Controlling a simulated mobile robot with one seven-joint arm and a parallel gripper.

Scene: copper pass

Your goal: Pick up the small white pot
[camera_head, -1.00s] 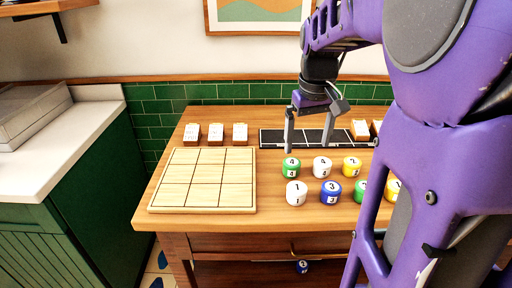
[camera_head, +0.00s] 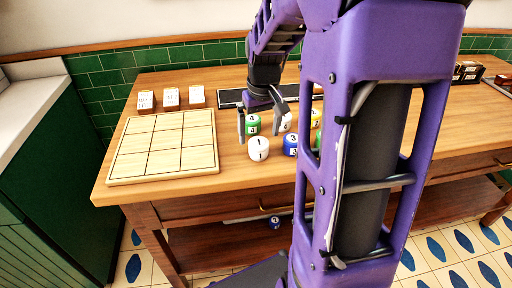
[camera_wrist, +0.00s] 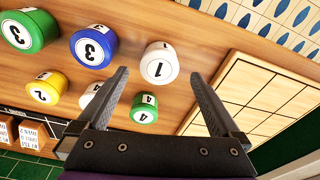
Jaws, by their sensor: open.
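Two white pots are on the table. One, marked 1 (camera_head: 259,148), stands at the front left of the pots; in the wrist view it (camera_wrist: 159,63) shows just beyond my fingertips, roughly centred between them. The other, marked 4 (camera_head: 286,122), stands behind it to the right, partly hidden by a finger; the wrist view shows it (camera_wrist: 88,96) left of my fingers. My gripper (camera_head: 257,134) is open and empty, its fingers on either side of the green 4 pot (camera_head: 252,125) as seen from the head. I cannot tell whether they touch anything.
A wooden grid board (camera_head: 165,148) lies to the left. Card blocks (camera_head: 171,98) and a black tray (camera_head: 231,98) are behind. My arm hides part of the table.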

